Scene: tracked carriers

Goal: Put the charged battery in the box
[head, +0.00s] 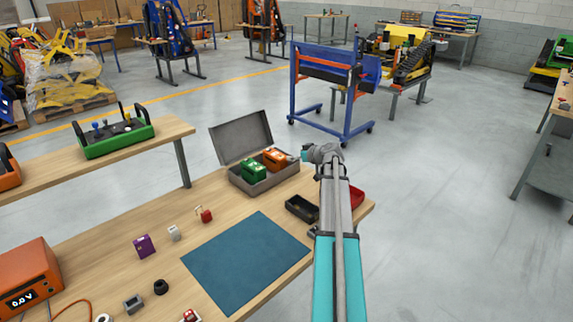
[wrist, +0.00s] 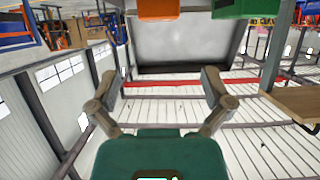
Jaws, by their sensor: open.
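A grey box (head: 233,181) with its lid open stands at the back of the wooden bench. A green battery (head: 253,171) and an orange battery (head: 275,158) sit in it side by side. Which one is charged cannot be told. In the wrist view, which looks upside down, the orange battery (wrist: 158,8) and the green battery (wrist: 240,8) show at the top edge, cut off, with the grey lid beyond. My gripper (wrist: 159,78) is open and empty, with its fingers apart. In the head view my wrist is just right of the box; the fingers are not clear there.
A black tray (head: 301,208) and a red tray (head: 357,196) lie beside my arm. A blue mat (head: 245,262) is bare. Small parts and an orange meter (head: 27,278) reading 0.0 V are at the left. A side bench carries a green-framed controller (head: 115,140).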

